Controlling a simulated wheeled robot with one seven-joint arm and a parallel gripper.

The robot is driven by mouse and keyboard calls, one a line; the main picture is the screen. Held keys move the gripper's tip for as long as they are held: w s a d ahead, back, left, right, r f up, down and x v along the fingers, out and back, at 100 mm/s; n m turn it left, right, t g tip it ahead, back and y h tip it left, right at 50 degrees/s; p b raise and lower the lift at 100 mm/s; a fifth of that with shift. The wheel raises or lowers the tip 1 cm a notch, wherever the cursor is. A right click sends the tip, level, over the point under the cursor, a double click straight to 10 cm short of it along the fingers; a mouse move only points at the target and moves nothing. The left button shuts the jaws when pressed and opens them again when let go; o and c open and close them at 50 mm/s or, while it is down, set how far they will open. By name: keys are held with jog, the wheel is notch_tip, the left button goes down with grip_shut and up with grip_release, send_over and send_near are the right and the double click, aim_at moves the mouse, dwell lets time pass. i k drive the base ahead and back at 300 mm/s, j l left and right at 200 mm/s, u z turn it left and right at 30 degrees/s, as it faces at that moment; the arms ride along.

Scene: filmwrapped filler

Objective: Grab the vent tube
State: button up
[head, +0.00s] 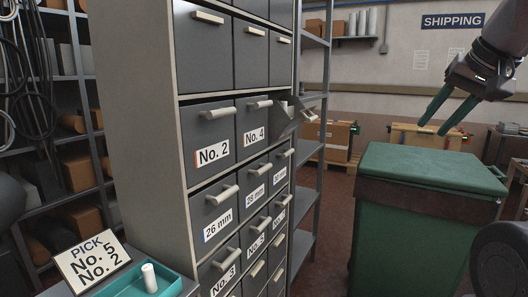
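A short white cylinder (149,278) stands upright in a teal tray (172,289) at the bottom left. It is the only loose tube-like thing close by, but I cannot tell whether it is the vent tube. A drawer (301,124) at the cabinet's right side is pulled out; its contents are mostly hidden. My gripper (431,128) is at the upper right, above the green bin, with its two green fingers apart and nothing between them. It is far from the tray and to the right of the pulled-out drawer.
A tall drawer cabinet (140,100) with labelled drawers, including No. 2 and No. 4, fills the centre. A sign (91,264) reads "PICK No. 5 No. 2". A lidded green bin (430,168) stands at the right. Boxes (335,136) sit behind. Open floor shows between cabinet and bin.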

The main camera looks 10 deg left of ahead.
aim_at(147, 270)
jog(key=u, duration=1.85)
jog(key=j+z, duration=0.15)
jog(key=z, duration=0.25)
jog(key=j+z, duration=0.15)
jog(key=z, duration=0.25)
jog(key=j+z, duration=0.1)
jog(key=z, duration=0.35)
jog(key=j+z, duration=0.15)
jog(key=z, duration=0.25)
jog(key=k+j+z, duration=0.3)
jog(key=j, duration=0.2)
jog(key=k+j+z, duration=0.3)
jog(key=k+j, duration=0.35)
jog(key=k, duration=0.1)
